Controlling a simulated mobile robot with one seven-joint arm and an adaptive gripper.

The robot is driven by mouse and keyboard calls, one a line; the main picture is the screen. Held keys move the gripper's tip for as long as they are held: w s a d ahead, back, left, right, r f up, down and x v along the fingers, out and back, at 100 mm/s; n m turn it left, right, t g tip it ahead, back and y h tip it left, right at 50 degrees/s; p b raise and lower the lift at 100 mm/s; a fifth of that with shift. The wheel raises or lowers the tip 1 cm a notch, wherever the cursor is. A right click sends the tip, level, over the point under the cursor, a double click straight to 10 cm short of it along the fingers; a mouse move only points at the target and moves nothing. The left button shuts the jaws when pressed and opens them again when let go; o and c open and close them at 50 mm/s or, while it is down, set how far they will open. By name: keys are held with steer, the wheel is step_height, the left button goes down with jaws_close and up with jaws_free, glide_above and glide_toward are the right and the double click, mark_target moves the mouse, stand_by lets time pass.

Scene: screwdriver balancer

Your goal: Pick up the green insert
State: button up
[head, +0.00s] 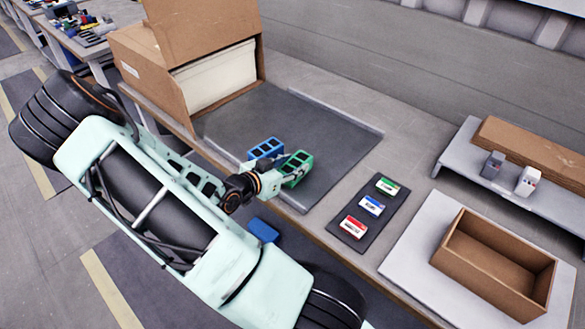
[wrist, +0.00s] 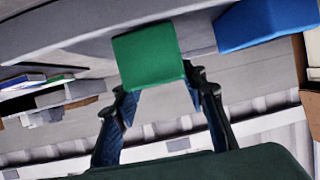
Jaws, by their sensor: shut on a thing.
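The green insert (head: 298,167) is a block with square openings on top, at the front edge of the dark grey mat (head: 330,150) in the head view. My gripper (head: 280,177) reaches it from the left and is shut on it. In the wrist view the green insert (wrist: 148,55) sits at the fingertips of my gripper (wrist: 158,84), one finger on each side. Its plain face points at the camera. I cannot tell whether it touches the mat.
A similar blue insert (head: 265,149) stands close behind-left of the green one; it also shows in the wrist view (wrist: 268,22). A dark strip (head: 347,222) with green, blue and red labelled pieces lies right. An open cardboard box (head: 495,262) stands farther right. The mat's back is clear.

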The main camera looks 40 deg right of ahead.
steer(key=s+a+r+p, duration=0.4)
steer(key=s+r+p, duration=0.7)
steer(key=p, duration=0.5)
steer(key=shift+s+r, duration=0.2)
steer(key=shift+s, duration=1)
